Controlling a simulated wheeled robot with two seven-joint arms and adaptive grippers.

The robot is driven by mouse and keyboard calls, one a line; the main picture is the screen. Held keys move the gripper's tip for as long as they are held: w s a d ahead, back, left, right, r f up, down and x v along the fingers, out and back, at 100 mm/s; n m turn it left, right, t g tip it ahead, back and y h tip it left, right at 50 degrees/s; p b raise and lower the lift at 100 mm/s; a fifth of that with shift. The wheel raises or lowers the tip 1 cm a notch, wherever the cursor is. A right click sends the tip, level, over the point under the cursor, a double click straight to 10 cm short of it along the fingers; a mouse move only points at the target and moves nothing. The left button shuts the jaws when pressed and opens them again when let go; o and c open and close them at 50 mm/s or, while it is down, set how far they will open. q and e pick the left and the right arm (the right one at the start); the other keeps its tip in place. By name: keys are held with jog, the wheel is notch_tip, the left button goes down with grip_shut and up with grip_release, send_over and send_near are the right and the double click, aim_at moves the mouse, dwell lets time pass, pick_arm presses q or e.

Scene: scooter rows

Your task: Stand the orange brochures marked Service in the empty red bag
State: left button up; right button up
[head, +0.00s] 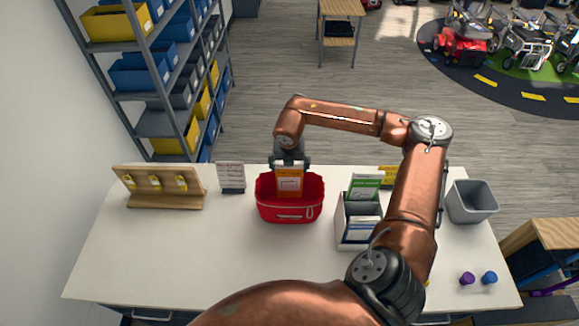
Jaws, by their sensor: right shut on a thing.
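The red bag (290,211) stands on the white table, a little left of the middle. My right gripper (289,165) is over the bag, pointing down, shut on an orange brochure (289,182). The brochure is upright, and its lower part is inside the bag's opening or just behind its front rim. I cannot tell whether it touches the bag's bottom. A brochure holder (352,230) to the right holds a green brochure (364,188) and white and blue ones. A yellow-orange piece (388,175) shows behind it, partly hidden by my right arm. My left gripper is out of view.
A wooden stand with yellow tags (158,203) and a small sign (231,176) are left of the bag. The table's front left is clear.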

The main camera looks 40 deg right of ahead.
jog(key=shift+s, duration=0.2)
jog(key=o, duration=1.1)
jog(key=shift+w, duration=0.1)
jog(key=shift+o, duration=0.9)
jog(key=o, duration=0.3)
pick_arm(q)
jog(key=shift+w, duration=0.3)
pick_arm(e)
jog(key=v, duration=1.2)
